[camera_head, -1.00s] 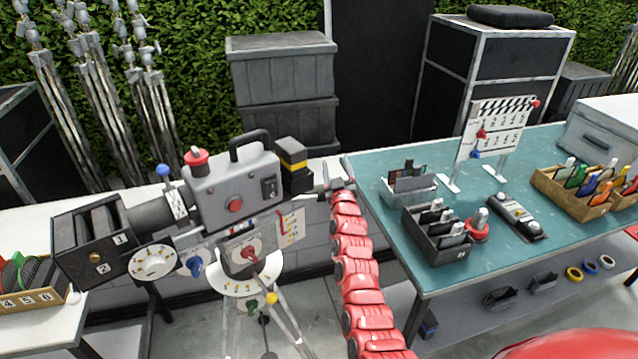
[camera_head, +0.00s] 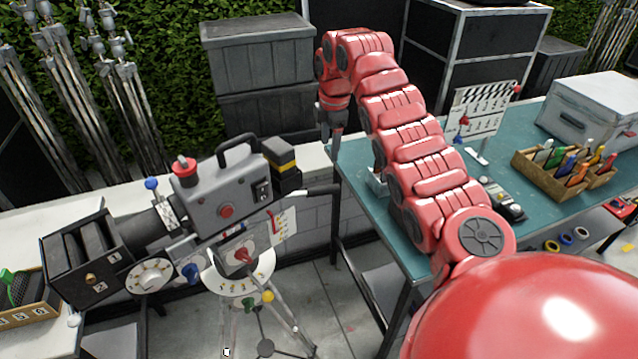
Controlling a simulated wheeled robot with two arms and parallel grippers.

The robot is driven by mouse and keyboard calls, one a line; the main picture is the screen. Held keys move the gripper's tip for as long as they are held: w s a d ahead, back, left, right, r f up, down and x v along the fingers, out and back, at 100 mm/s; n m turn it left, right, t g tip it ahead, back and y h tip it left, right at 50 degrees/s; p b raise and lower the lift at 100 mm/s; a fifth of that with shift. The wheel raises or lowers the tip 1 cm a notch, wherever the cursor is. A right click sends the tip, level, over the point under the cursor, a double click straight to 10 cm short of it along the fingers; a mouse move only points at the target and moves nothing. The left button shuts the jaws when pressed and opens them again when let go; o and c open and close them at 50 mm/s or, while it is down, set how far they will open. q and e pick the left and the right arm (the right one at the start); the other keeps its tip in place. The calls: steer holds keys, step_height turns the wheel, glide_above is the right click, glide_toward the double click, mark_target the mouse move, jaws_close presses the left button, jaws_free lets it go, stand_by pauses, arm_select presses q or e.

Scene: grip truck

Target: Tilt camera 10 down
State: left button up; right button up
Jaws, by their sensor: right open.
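The grey film camera (camera_head: 224,203) stands on a tripod (camera_head: 262,325). Its black front box (camera_head: 82,262) points left and sits lower than its rear. A tilt scale dial with a red knob (camera_head: 243,255) and a pan dial (camera_head: 238,283) show under the body. A black handle (camera_head: 318,191) sticks out at the rear right. My right gripper (camera_head: 333,138) hangs above and apart from the handle's end, open and empty, its fingers small and partly dark. My left gripper is not in view.
My red right arm crosses the teal table (camera_head: 352,180) and hides part of it. A clapperboard (camera_head: 480,112), pen box (camera_head: 565,165) and grey case (camera_head: 592,110) stand there. Grey crates (camera_head: 260,60) stand behind. A low white counter (camera_head: 35,225) runs behind the camera.

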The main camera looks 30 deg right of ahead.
mark_target(325, 187)
steer(key=w+f+p, duration=0.1)
steer(key=f+p, duration=0.1)
steer(key=f, duration=0.3)
steer(key=f+p, duration=0.1)
steer(key=f, duration=0.4)
steer(key=w+f+p, duration=0.1)
steer(key=f+p, duration=0.1)
steer(key=f, duration=0.3)
steer(key=shift+w+d+f+p, duration=0.15)
steer(key=shift+w+d+p, duration=0.05)
steer(key=shift+w+p, duration=0.1)
steer(key=shift+d+f, duration=0.15)
steer(key=shift+f, duration=0.6)
jaws_close()
